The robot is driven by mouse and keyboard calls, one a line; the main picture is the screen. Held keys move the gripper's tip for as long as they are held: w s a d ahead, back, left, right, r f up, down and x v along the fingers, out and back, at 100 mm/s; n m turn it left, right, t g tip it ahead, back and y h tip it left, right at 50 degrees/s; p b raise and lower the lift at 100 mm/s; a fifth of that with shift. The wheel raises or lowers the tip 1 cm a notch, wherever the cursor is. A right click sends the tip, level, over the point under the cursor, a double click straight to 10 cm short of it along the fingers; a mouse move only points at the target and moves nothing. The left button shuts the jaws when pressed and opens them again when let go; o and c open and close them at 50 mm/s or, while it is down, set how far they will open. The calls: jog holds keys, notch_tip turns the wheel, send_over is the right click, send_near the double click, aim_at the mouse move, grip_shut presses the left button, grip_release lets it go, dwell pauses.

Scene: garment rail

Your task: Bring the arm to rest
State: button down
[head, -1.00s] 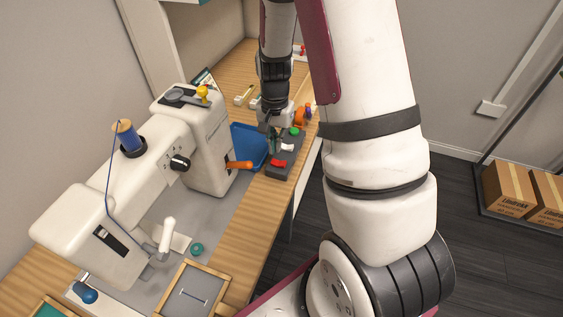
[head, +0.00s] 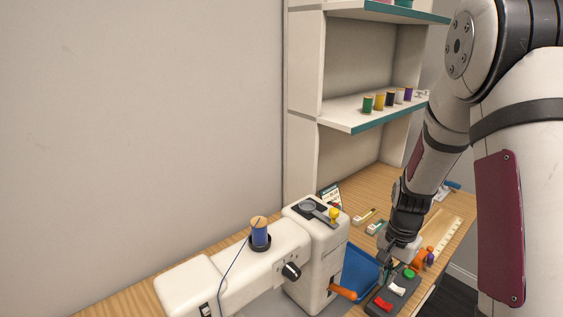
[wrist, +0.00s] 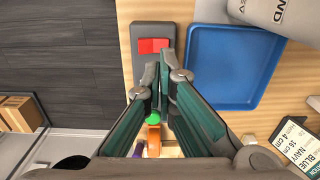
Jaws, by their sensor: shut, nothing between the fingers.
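My gripper (head: 388,270) hangs fingers-down over a dark switch box (head: 378,309) on the wooden worktop. The box carries a red rocker (head: 383,304), a white rocker (head: 396,289) and a green button (head: 409,274). In the wrist view, the gripper's two fingers (wrist: 165,62) come together at their tips, with nothing between them. The tips lie just below the red rocker (wrist: 153,46) in that picture and hide part of the box. Whether they touch the box I cannot tell.
A blue tray (wrist: 234,67) lies close beside the fingers. A sewing machine (head: 320,250) with an orange-handled tool (head: 343,292) near it stands left of my gripper. Shelves with thread spools (head: 379,102) rise behind. Orange and purple items (head: 424,257) lie beyond the box.

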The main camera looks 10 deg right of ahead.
jog(key=s+a+r+n+t, duration=0.2)
jog(key=s+a+r+n, duration=0.3)
jog(key=r, duration=0.6)
jog(key=s+a+r+n+t, duration=0.1)
jog(key=s+a+r+n, duration=0.1)
jog(key=s+a+r, duration=0.65)
jog(key=s+r+n+t, duration=0.1)
jog(key=s+r+n, duration=0.3)
jog(key=s+r, duration=0.2)
jog(key=shift+s+d+r+t, duration=0.2)
jog(key=shift+s+t, duration=0.1)
jog(key=shift+s, duration=0.25)
